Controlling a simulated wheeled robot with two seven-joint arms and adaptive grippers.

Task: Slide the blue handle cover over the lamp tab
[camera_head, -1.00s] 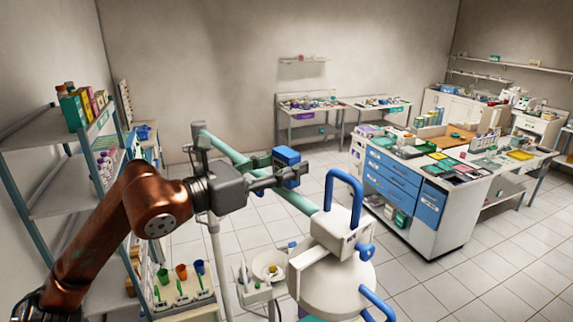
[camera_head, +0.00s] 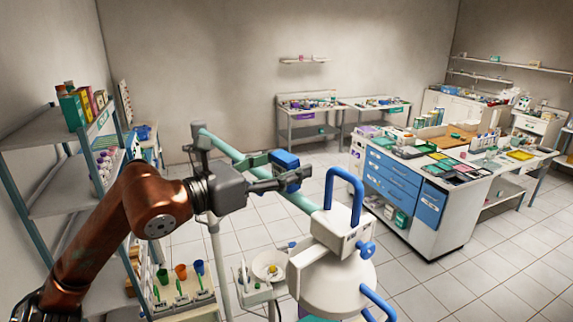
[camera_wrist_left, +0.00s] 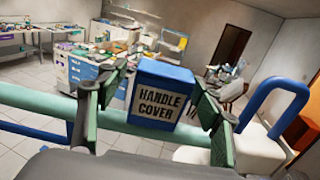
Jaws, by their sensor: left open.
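The blue handle cover (camera_head: 286,160) is a small block with a white "HANDLE COVER" label, which faces me in the left wrist view (camera_wrist_left: 165,82). My left gripper (camera_head: 287,171) is open, with its dark green-padded fingers on either side of the cover. In the left wrist view a gap shows between the cover and each finger. The cover sits at the teal lamp arm (camera_head: 237,157), above the white lamp head (camera_head: 328,268). The lamp tab is not visible; I cannot tell how the cover sits on it. My right gripper is out of view.
A blue loop handle (camera_head: 358,190) rises from the lamp head close to the right of the cover. A shelf rack (camera_head: 62,185) stands at the left. A cabinet bench (camera_head: 440,200) with many items stands at the right.

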